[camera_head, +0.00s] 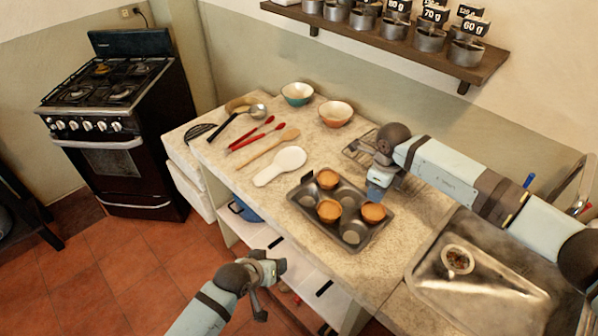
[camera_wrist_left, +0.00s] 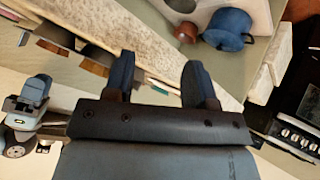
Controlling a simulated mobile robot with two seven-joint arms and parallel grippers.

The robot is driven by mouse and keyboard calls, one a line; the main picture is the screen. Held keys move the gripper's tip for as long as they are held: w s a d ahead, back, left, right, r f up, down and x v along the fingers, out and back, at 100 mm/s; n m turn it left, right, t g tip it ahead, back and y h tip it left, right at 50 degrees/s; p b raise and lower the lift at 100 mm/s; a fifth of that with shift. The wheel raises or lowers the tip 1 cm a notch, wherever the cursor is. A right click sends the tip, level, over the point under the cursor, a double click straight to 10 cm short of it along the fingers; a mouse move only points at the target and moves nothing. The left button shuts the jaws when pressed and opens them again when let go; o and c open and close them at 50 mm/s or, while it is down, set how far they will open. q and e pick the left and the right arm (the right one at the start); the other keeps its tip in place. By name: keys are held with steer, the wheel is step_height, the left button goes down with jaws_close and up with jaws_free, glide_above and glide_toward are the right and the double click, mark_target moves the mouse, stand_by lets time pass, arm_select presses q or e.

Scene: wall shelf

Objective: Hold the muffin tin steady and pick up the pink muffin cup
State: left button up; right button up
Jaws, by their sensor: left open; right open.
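The dark metal muffin tin (camera_head: 352,238) lies on the counter and holds three orange-brown muffins: one at the back (camera_head: 327,178), one in the middle (camera_head: 328,210) and one at the right (camera_head: 373,212). Other cups of the tin look empty. I cannot make out a pink muffin cup. My right gripper (camera_head: 375,192) is open at the tin's back right edge; whether it touches the rim is unclear. My left gripper (camera_head: 266,288) is open and empty, low in front of the counter. Its two spread fingers show in the left wrist view (camera_wrist_left: 158,80).
A white spoon rest (camera_head: 281,166), wooden spoon and red utensils lie left of the tin. Two bowls stand behind, one teal (camera_head: 297,93). A wire rack (camera_head: 358,148) lies behind the tin, and a sink (camera_head: 480,290) is at right. A blue pot (camera_wrist_left: 228,28) sits below the counter.

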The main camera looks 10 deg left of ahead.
mark_target(298, 205)
arm_select(q)
steer(key=w+d+r+n+g, duration=0.1)
steer(key=w+r, duration=0.1)
steer(key=w, duration=0.2)
steer(key=w+d+r+n+g, duration=0.1)
steer(key=w+r, duration=0.1)
steer(key=w, duration=0.2)
steer(key=w+d+r+n+g, duration=0.1)
steer(key=w+d+r+n, duration=0.1)
steer(key=w, duration=0.2)
steer(key=shift+w+r+g+y, duration=0.25)
steer(key=shift+w+g+y, duration=0.15)
steer(key=w+r+n+g+y, duration=0.35)
steer(key=w+r+n, duration=0.25)
steer(key=r, duration=0.2)
steer(key=shift+g+h, duration=0.25)
steer(key=shift+g, duration=0.2)
steer(key=f, duration=1.3)
steer(key=shift+a, duration=0.2)
jaws_close()
